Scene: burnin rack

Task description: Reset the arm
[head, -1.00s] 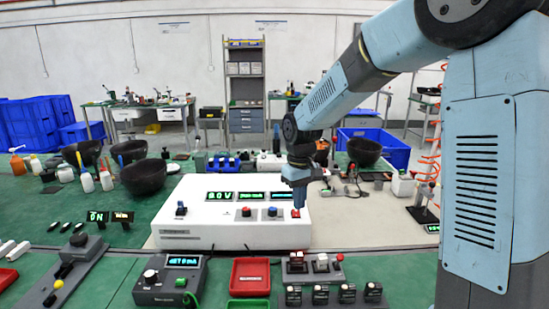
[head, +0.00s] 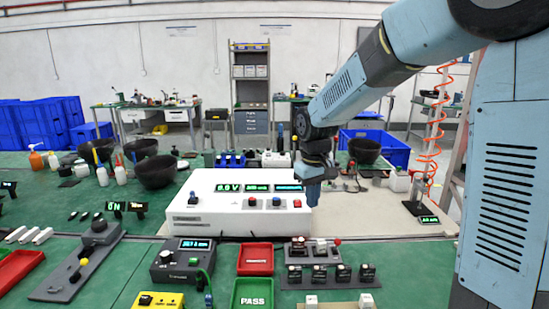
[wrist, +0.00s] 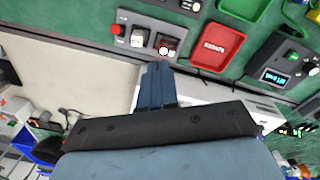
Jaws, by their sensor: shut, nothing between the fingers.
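My gripper (head: 313,194) is shut and empty, pointing down at the right end of the white power supply box (head: 240,216) in the head view. In the wrist view my closed fingers (wrist: 158,80) reach over the box edge, toward a small grey block with buttons (wrist: 150,36).
In front lie a red tray (head: 256,259), a green PASS tray (head: 251,294), a dark meter box (head: 183,262) and a button block (head: 316,252) with small modules. A black bowl (head: 155,172) and bottles stand at the back left.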

